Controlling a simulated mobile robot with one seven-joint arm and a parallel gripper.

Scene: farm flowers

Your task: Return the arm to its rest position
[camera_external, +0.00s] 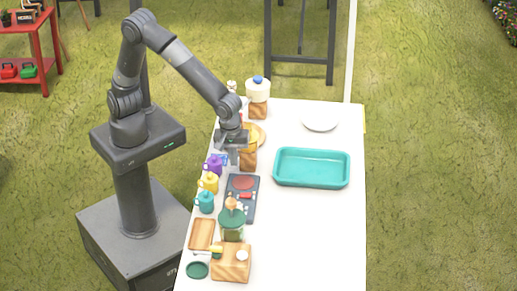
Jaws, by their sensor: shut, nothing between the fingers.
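My gripper (234,160) points down above the left side of the table, beside a wooden block-like item with a yellow top (248,157). The fingers are small in this view and partly merge with the things behind them. They look shut, with nothing held. I cannot tell whether they touch anything.
Purple (213,166), yellow (208,182) and teal (204,202) mugs stand along the left edge near a dark tray (249,208). A green-lidded jar (232,228) stands nearby. A teal basin (312,183) and white plate (320,124) are right. The table's front right is clear.

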